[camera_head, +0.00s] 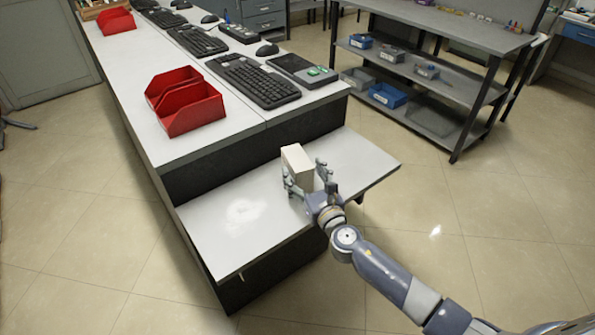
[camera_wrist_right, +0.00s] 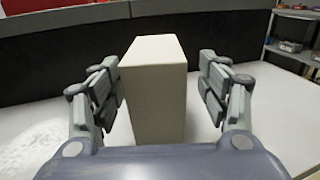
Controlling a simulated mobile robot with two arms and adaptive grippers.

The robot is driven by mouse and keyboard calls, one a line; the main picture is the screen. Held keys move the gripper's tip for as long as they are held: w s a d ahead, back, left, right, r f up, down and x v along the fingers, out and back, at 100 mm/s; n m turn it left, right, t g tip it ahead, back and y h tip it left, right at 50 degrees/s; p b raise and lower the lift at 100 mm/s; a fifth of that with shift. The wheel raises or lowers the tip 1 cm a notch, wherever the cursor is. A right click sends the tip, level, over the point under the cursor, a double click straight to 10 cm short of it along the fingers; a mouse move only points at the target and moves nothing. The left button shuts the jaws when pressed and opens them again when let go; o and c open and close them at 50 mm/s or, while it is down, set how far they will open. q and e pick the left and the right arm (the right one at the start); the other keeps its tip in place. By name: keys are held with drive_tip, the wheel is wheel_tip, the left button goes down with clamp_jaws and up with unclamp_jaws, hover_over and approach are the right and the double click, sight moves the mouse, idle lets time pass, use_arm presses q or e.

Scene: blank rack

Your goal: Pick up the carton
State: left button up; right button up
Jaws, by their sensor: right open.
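The carton (camera_head: 297,165) is a plain beige upright box standing on the low white shelf (camera_head: 235,232) at the end of the long bench. My right gripper (camera_head: 306,178) is at the carton, its fingers on either side of it. In the right wrist view the carton (camera_wrist_right: 154,90) stands between the two open fingers of the right gripper (camera_wrist_right: 160,95), with a gap visible on each side. The carton's lower front is partly hidden by the gripper body. My left gripper is not in view.
The long white bench (camera_head: 150,110) rises behind the shelf, with red bins (camera_head: 186,100), keyboards (camera_head: 252,80) and a grey device (camera_head: 300,70) on it. A dark metal rack (camera_head: 440,100) with small bins stands at the upper right. The left part of the low shelf is clear.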

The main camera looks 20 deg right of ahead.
drive_tip(key=w, duration=0.2)
drive_tip(key=w+a, duration=0.1)
drive_tip(key=w, duration=0.1)
drive_tip(key=shift+s+d, duration=0.1)
drive_tip(key=shift+s, duration=0.05)
drive_tip(key=shift+c, duration=1.1)
drive_tip(key=c, duration=0.8)
drive_tip(key=shift+c, duration=0.2)
